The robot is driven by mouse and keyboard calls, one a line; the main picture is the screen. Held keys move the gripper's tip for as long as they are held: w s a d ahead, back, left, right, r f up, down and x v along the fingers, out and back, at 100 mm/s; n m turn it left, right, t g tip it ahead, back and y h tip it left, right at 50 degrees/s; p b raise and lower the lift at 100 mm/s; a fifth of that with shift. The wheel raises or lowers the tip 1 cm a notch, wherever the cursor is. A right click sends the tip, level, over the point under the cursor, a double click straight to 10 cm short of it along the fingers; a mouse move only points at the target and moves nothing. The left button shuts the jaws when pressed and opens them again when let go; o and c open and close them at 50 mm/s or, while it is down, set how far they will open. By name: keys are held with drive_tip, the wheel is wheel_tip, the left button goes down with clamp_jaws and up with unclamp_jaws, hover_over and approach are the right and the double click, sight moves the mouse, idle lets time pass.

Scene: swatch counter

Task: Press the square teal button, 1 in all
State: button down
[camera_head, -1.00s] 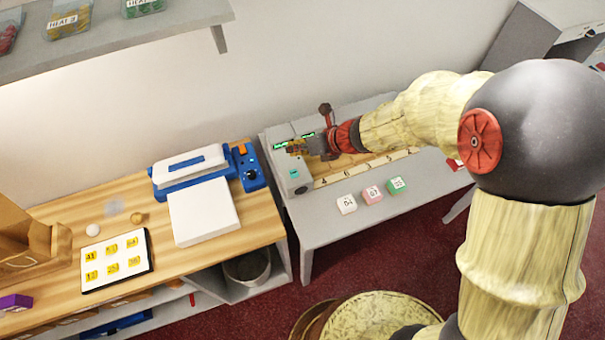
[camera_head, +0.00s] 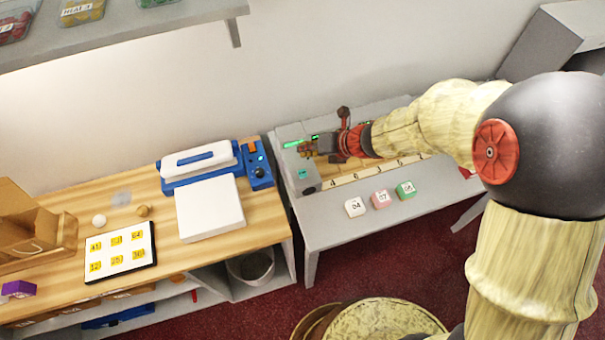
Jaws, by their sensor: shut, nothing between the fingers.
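The small teal button (camera_head: 303,174) sits on the grey top of a device (camera_head: 296,187) at the left end of the grey table. It looks roughly square, but it is too small to tell exactly. My gripper (camera_head: 302,147) is shut and empty. In the picture it lies just above the button, over the back part of the device, apart from the button. The height between fingertips and device cannot be told. A lit green strip (camera_head: 293,143) shows beside the fingertips, partly hidden by them.
White (camera_head: 355,207), pink (camera_head: 381,199) and green (camera_head: 406,190) numbered blocks stand at the grey table's front. A numbered strip (camera_head: 372,172) runs behind them. A blue and white machine (camera_head: 203,163) stands left on the wooden table. A shelf (camera_head: 150,33) hangs upper left.

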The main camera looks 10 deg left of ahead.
sight(305, 171)
drive_tip(key=shift+f+b, duration=3.15)
drive_tip(key=shift+f, duration=0.6)
drive_tip(key=shift+f, duration=0.1)
drive_tip(key=shift+f, duration=0.3)
drive_tip(key=shift+f+b, duration=0.55)
drive_tip(key=shift+b, duration=0.05)
drive_tip(key=shift+r, duration=0.1)
drive_tip(key=shift+r+p, duration=0.9)
drive_tip(key=shift+p, duration=0.1)
wheel_tip(305, 171, up, 5)
drive_tip(key=p, duration=0.5)
drive_tip(key=shift+r, duration=0.1)
